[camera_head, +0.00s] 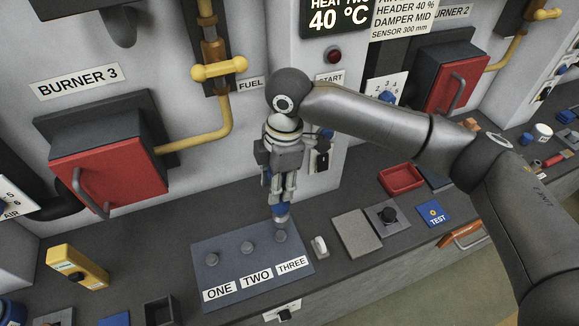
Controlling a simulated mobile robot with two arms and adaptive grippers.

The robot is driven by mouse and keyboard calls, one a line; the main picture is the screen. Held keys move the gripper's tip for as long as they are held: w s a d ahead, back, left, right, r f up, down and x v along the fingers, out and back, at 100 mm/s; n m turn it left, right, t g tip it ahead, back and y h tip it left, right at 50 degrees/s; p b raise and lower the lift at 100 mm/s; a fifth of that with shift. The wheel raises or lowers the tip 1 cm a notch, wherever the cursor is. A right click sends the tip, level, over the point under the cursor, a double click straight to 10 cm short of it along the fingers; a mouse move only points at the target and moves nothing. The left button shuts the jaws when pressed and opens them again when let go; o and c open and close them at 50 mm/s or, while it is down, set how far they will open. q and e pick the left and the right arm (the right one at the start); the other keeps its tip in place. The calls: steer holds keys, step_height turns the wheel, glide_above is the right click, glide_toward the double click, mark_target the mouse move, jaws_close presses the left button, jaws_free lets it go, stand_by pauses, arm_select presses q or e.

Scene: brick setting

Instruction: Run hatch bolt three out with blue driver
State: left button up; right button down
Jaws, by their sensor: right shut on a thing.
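The hatch plate (225,272) is a grey-blue panel lying on the dark bench, with labels ONE, TWO and THREE along its front edge. Bolt three (281,236) is at the plate's right side. My right gripper (278,201) points down above bolt three, shut on the blue driver (280,211). The driver is upright, its lower end at bolt three's head; I cannot tell how well it is seated. My left gripper is not in view.
A yellow box (77,266) stands left of the plate. The burner wall rises behind.

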mark_target(275, 212)
steer(key=shift+s+a+f, duration=0.2)
steer(key=shift+s+f, duration=0.1)
steer(key=shift+f, duration=0.4)
step_height(275, 212, down, 3)
steer(key=shift+r+b, duration=0.1)
steer(key=shift+b, duration=0.3)
steer(key=shift+w+f, duration=0.1)
steer(key=shift+f, duration=0.5)
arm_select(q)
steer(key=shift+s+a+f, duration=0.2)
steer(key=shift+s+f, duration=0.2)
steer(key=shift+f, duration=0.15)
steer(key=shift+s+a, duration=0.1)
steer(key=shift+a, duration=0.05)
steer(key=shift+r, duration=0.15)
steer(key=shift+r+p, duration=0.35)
